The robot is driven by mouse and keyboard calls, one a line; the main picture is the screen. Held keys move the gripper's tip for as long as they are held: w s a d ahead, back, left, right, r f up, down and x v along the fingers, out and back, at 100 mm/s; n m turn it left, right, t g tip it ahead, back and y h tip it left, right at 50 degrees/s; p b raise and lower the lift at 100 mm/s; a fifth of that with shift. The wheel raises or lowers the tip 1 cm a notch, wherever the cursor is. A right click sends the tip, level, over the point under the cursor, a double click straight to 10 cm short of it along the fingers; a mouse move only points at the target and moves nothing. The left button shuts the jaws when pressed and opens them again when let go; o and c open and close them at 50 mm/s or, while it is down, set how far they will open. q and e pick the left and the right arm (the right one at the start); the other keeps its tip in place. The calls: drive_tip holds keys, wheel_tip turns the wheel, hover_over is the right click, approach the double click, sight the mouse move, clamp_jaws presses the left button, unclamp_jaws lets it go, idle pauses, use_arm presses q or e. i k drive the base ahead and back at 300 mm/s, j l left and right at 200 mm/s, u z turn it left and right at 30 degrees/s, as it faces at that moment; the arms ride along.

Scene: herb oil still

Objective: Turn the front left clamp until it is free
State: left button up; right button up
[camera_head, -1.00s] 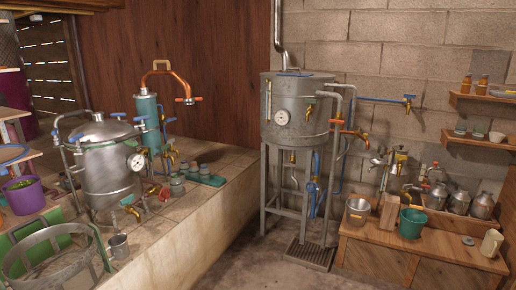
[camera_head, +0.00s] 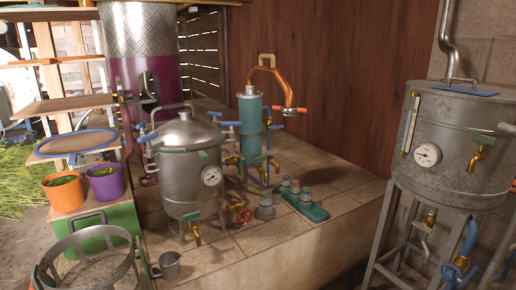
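The steel still pot (camera_head: 182,180) stands on the tiled ledge, with its domed lid (camera_head: 187,130) on top and a dial gauge (camera_head: 211,176) on its side. A blue-handled fitting (camera_head: 147,137) shows at the left of its rim. Another blue handle (camera_head: 215,114) is at the right rear. A green piece (camera_head: 203,154) shows at the front right of the rim. Which of these is the front left clamp, and whether it is tight, I cannot tell at this size. A brass tap (camera_head: 196,233) is low on the pot. Neither of my grippers is in view.
A teal column (camera_head: 251,130) with a copper pipe stands behind right. A metal cup (camera_head: 167,266) and a ring-shaped basket frame (camera_head: 88,262) are in front left. Orange (camera_head: 64,194) and purple (camera_head: 106,184) buckets stand left. A grey tank (camera_head: 457,150) is right.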

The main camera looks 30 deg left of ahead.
sight(147, 139)
drive_tip(key=i+u, duration=0.25)
drive_tip(key=u, duration=0.2)
drive_tip(key=i+l+u, duration=0.1)
drive_tip(key=u, duration=0.4)
drive_tip(key=i+l+u, duration=0.2)
drive_tip(key=u, duration=0.25)
drive_tip(key=i+l+u, duration=0.25)
drive_tip(key=u, duration=0.25)
drive_tip(key=i+l+u, duration=0.15)
drive_tip(key=l+u, duration=0.15)
drive_tip(key=u, duration=0.15)
